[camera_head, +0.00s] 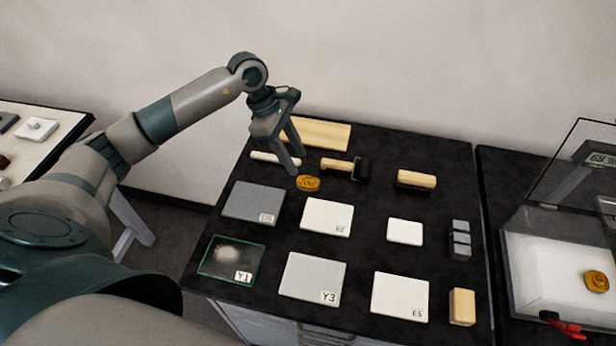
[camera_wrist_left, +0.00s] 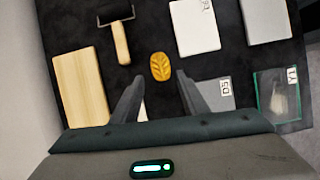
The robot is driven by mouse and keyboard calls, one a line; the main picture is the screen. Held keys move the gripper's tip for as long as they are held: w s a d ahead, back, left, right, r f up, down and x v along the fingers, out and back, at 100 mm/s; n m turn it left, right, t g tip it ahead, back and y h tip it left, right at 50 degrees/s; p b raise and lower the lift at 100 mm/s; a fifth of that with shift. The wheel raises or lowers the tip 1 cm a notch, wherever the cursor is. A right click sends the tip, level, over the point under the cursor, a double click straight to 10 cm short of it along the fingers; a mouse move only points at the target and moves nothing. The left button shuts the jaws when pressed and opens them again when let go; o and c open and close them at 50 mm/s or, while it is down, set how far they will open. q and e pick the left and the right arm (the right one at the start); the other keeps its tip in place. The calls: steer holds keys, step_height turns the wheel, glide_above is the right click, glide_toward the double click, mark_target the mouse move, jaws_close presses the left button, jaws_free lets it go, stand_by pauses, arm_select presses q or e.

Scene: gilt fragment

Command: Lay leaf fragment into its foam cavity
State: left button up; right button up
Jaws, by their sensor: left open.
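The golden leaf fragment (camera_head: 308,183) lies flat on the black table, behind the grey and white plates. It also shows in the left wrist view (camera_wrist_left: 161,67), with leaf veins on its face. My left gripper (camera_head: 297,161) is open and empty, pointing down just behind the fragment. In the left wrist view the fragment is ahead of the gap between the fingertips (camera_wrist_left: 161,80), apart from them. White foam (camera_head: 545,262) fills a case at the right, with a round golden piece (camera_head: 596,281) on it. No empty cavity can be made out. My right gripper is out of view.
A roller (camera_head: 360,169) and a wooden board (camera_head: 318,134) lie near the fragment. Several flat plates, including a glass one (camera_head: 232,260), cover the front. Grey blocks (camera_head: 460,240) stand at the right. The case's clear lid (camera_head: 575,165) is raised.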

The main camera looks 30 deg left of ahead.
mark_target(306, 179)
arm_select(q)
steer(key=shift+x, duration=1.05)
steer(key=p+x, duration=0.2)
steer(key=shift+s+p, duration=0.1)
steer(key=shift+p, duration=0.3)
steer(key=shift+p+x, duration=0.55)
steer(key=shift+x, duration=0.5)
steer(key=shift+d+f, duration=0.15)
steer(key=shift+f, duration=0.45)
steer(key=c, duration=0.9)
steer(key=shift+o, duration=0.2)
steer(key=shift+r, duration=0.15)
